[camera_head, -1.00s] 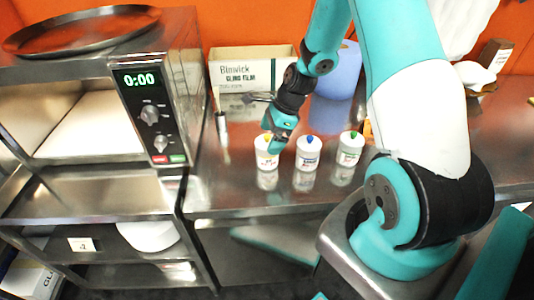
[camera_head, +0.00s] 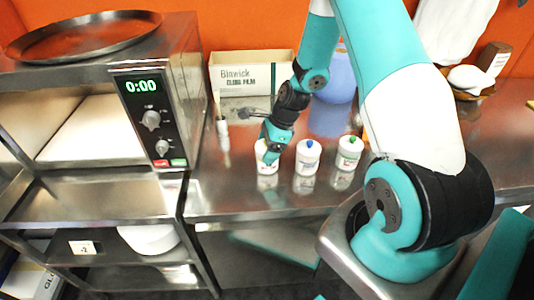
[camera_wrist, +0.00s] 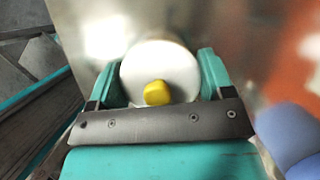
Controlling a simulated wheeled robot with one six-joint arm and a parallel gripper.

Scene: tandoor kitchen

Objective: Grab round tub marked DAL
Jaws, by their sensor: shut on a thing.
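Three round white tubs stand in a row on the steel counter. The left tub (camera_head: 264,167) is partly hidden behind my gripper (camera_head: 270,153) in the head view. The wrist view shows its round white lid (camera_wrist: 150,66) with a yellow knob (camera_wrist: 157,93). My gripper's teal fingers sit on both sides of this tub and are shut on it. The middle tub (camera_head: 307,160) has a blue knob and the right tub (camera_head: 348,153) a green one. Their labels are too small to read, so I cannot tell which says DAL.
A microwave (camera_head: 150,115) stands to the left, with a dark tray (camera_head: 80,32) on top. A Binwick cling film box (camera_head: 245,75) and a blue container (camera_head: 338,82) are behind the tubs. The counter front (camera_head: 235,195) is clear.

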